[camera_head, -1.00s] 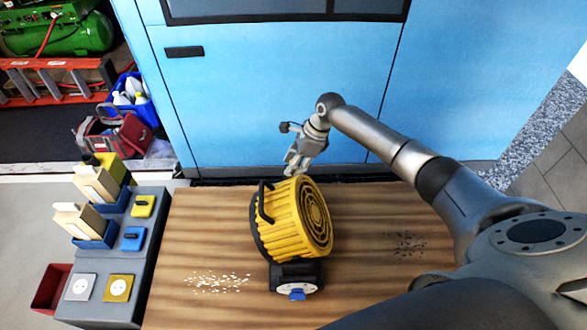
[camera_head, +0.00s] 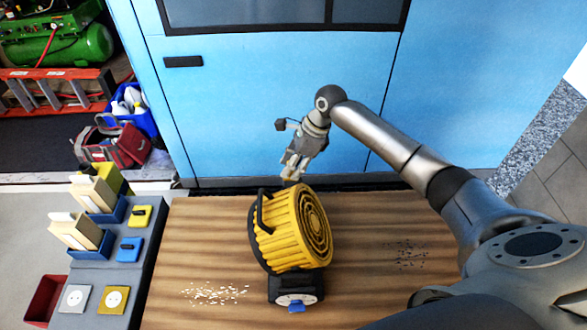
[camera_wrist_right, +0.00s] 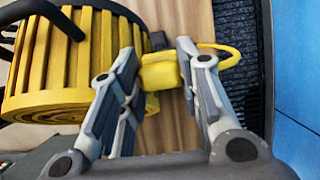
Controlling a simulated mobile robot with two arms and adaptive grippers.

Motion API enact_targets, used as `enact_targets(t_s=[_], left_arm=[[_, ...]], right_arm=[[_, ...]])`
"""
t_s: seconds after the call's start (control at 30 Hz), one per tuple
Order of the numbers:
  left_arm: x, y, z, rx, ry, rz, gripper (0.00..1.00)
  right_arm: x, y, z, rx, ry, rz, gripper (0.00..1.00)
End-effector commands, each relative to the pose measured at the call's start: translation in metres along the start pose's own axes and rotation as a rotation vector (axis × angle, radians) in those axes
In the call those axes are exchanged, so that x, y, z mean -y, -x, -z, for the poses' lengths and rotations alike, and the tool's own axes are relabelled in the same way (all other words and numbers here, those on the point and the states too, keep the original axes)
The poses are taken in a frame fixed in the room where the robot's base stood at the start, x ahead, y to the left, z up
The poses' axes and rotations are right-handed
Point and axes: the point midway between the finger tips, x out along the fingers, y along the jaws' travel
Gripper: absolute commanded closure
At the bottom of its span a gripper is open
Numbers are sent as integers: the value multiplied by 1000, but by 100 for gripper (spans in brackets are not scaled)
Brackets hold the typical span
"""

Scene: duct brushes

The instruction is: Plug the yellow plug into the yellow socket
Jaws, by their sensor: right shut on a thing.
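The yellow plug (camera_wrist_right: 160,73) sits between the fingers of my right gripper (camera_head: 292,172) in the right wrist view, with its yellow cable curving off to the right. The right gripper, which also shows in the wrist view (camera_wrist_right: 157,60), is shut on the plug behind the yellow cable reel (camera_head: 295,228). In the head view the plug is too small and hidden to make out clearly. The yellow socket (camera_head: 115,300), a square gold plate with a white round face, is on the grey bench at the lower left, well away from the gripper. My left gripper is not in view.
Beside the yellow socket is a grey socket (camera_head: 75,299). Yellow (camera_head: 140,216) and blue (camera_head: 129,249) switches and blue bins (camera_head: 92,247) are farther back on the bench. White bits (camera_head: 215,293) lie on the wooden table (camera_head: 200,235). A blue cabinet (camera_head: 270,90) stands behind.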

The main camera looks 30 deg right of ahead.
Motion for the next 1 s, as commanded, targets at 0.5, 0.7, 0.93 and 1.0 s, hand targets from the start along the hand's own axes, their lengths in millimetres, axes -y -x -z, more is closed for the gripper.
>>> enact_targets(t_s=[0.5, 0.7, 0.93, 1.0], left_arm=[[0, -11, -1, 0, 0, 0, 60], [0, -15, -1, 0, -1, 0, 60], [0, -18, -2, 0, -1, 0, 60], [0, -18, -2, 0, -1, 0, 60]], right_arm=[[-59, 38, -31, 1, 4, -1, 89], [-83, 47, -40, 1, 3, 0, 89], [-105, 54, -49, 1, 2, 0, 89], [-110, 56, -51, 1, 2, 0, 89]])
